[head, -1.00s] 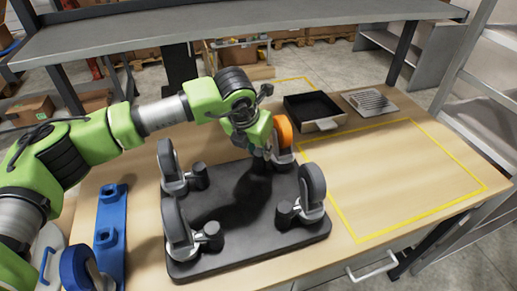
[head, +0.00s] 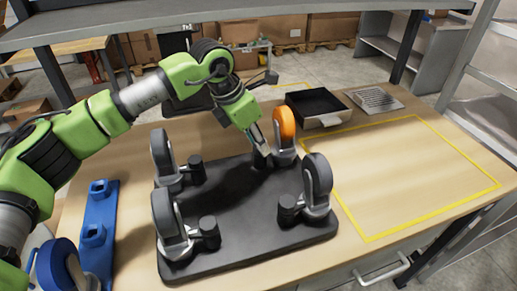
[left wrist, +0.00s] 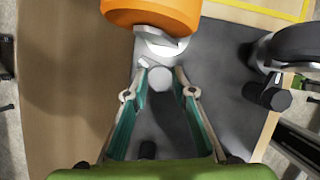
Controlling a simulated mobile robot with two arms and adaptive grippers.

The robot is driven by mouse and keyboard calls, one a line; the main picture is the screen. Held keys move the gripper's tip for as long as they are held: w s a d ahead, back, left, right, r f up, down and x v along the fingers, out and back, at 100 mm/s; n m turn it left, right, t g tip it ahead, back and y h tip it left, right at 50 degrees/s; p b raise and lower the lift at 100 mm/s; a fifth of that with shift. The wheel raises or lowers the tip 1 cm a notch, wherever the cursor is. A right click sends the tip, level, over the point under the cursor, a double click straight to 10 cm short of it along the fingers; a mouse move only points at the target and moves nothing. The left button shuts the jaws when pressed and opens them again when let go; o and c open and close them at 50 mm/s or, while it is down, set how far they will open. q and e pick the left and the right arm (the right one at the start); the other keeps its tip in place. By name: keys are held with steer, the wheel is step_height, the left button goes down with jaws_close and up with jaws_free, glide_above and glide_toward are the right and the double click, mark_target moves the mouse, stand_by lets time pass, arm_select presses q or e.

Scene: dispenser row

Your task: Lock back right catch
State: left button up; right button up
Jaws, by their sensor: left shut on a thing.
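The black plate (head: 240,200) carries several upright casters. The back right caster has an orange wheel (head: 286,122), which also shows at the top of the left wrist view (left wrist: 150,14). Its catch is a short round post (left wrist: 160,79) beside the wheel, grey from above; in the head view the fingers partly hide it. My left gripper (head: 263,146) reaches down to it at a slant. In the left wrist view its fingertips (left wrist: 161,72) are shut on the catch from both sides. I cannot tell whether the catch is locked. My right gripper is out of view.
Three dark-wheeled casters stand on the plate, including the front right one (head: 317,180). A blue rack (head: 97,215) lies left of the plate. A black tray (head: 316,105) is behind right. The yellow-outlined area (head: 410,170) is clear. A grey shelf (head: 220,25) spans overhead.

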arm_select(q)
steer(key=m+g, duration=0.1)
steer(key=m, duration=0.2)
steer(key=shift+w+b, duration=0.15)
steer(key=shift+b, duration=0.2)
steer(key=m+g, duration=0.1)
steer(key=m, duration=0.1)
steer(key=shift+r+m+h, duration=0.1)
steer(key=shift+m+h, duration=0.2)
steer(key=m+g+p, duration=0.1)
steer(key=m, duration=0.2)
steer(key=shift+w, duration=0.1)
steer(key=shift+w+m+g+p, duration=0.1)
steer(key=shift+m+g+p, duration=0.45)
steer(key=shift+m, duration=1.05)
steer(key=o, duration=1.1)
steer(key=shift+g, duration=0.25)
